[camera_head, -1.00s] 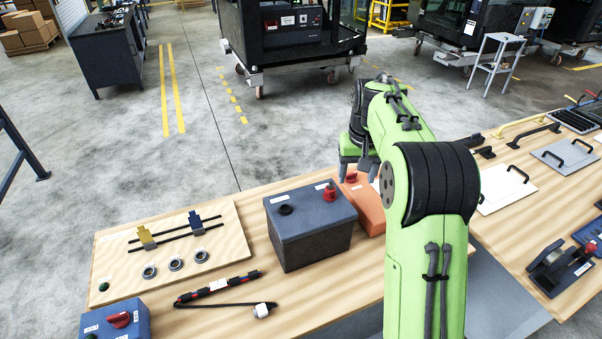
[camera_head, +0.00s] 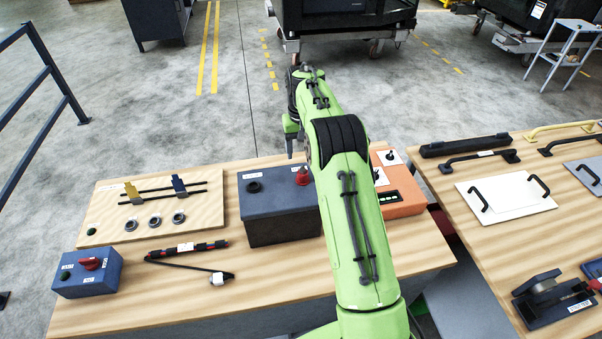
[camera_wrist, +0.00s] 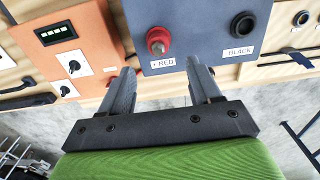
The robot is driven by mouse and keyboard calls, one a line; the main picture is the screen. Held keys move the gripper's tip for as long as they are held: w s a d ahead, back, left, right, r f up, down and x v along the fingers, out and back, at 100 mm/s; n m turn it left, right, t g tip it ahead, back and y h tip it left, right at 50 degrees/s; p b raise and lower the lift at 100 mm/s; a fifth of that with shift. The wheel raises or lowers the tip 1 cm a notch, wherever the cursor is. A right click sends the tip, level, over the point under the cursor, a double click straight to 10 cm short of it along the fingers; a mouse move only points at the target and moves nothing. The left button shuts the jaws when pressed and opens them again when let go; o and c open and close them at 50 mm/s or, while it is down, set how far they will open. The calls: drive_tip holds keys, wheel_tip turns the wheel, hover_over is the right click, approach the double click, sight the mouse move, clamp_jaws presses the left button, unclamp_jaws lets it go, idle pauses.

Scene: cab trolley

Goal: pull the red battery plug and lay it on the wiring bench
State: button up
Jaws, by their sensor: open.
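The red battery plug (camera_head: 302,177) sits upright on the right part of the top of a dark blue-grey battery box (camera_head: 284,228). The box stands on the light wooden wiring bench (camera_head: 270,285). In the wrist view the plug (camera_wrist: 158,40) is beside a "+ RED" label, and a black socket (camera_wrist: 243,25) is at its right. My gripper (camera_wrist: 160,68) is open and empty. Its fingertips are spread to either side of the plug's line, short of the plug in the picture. In the head view my gripper is above and beyond the box, partly hidden by my arm.
An orange charger (camera_head: 398,195) stands close right of the box. A wiring board (camera_head: 205,215), a cable with a striped sleeve (camera_head: 190,248) and a blue switch box (camera_head: 88,273) lie to the left. The bench front is clear. A second bench (camera_head: 450,235) with handles is at right.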

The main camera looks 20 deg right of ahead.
sight(303, 167)
drive_tip(key=shift+d+f, duration=0.1)
drive_tip(key=shift+f, duration=0.25)
wheel_tip(303, 167, down, 8)
drive_tip(key=b, duration=0.2)
drive_tip(key=shift+f+b, duration=0.25)
drive_tip(key=shift+b, duration=0.05)
drive_tip(key=shift+r+p, duration=0.1)
drive_tip(key=shift+p, duration=0.2)
idle(0.5)
drive_tip(key=shift+c, duration=0.3)
clamp_jaws()
drive_tip(key=shift+r+p, duration=0.85)
drive_tip(key=shift+r, duration=2.15)
